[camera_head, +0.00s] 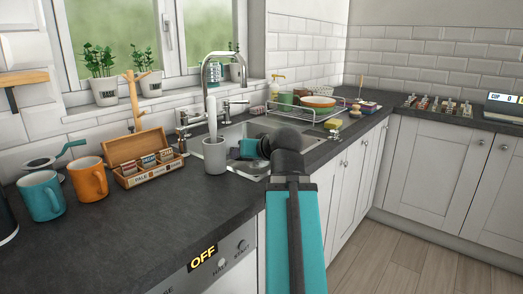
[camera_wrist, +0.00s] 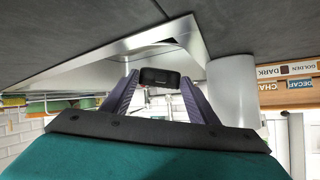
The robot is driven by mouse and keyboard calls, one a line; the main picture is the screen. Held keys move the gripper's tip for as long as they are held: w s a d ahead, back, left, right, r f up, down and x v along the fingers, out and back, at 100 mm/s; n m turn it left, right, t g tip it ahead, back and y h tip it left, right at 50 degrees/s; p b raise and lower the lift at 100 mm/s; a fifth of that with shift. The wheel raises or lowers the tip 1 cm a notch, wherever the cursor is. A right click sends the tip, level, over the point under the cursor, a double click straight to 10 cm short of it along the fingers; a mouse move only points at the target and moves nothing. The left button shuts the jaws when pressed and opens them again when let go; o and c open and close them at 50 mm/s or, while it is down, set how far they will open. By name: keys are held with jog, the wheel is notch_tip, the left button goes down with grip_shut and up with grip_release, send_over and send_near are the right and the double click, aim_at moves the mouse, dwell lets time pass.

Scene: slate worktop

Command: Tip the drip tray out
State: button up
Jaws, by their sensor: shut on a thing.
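My gripper (camera_wrist: 159,80) is shut on a small dark piece, which I take to be the drip tray (camera_wrist: 160,74); only its near black end shows between the two fingers. In the head view my gripper (camera_head: 243,150) is over the steel sink (camera_head: 228,132), behind the grey tumbler. The tray cannot be made out clearly there, as my arm and gripper cover that spot. The sink also shows in the wrist view (camera_wrist: 75,72), which appears upside down. I cannot tell how far the tray is tilted.
A grey tumbler (camera_head: 214,158) with a white-handled thing in it stands by the sink's near-left edge, close to my gripper. A tall tap (camera_head: 204,72) rises behind. A tea box (camera_head: 144,160), orange mug (camera_head: 88,180) and teal mug (camera_head: 41,196) are left; a dish rack (camera_head: 300,111) is right.

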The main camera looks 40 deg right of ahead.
jog(key=shift+d+f+m+y+p, duration=0.35)
jog(key=shift+d+p, duration=0.2)
jog(key=shift+p, duration=0.7)
jog(key=d+p, duration=0.1)
jog(key=p, duration=0.3)
jog(key=d+r+m+y+p, duration=0.1)
jog(key=p, duration=0.4)
jog(key=shift+w, duration=0.15)
jog(key=shift+d+g+p, duration=0.15)
jog(key=shift+g+p, duration=0.15)
jog(key=shift+d+r+y+p, duration=0.2)
jog(key=shift+d+y+p, duration=0.2)
jog(key=shift+p, duration=0.15)
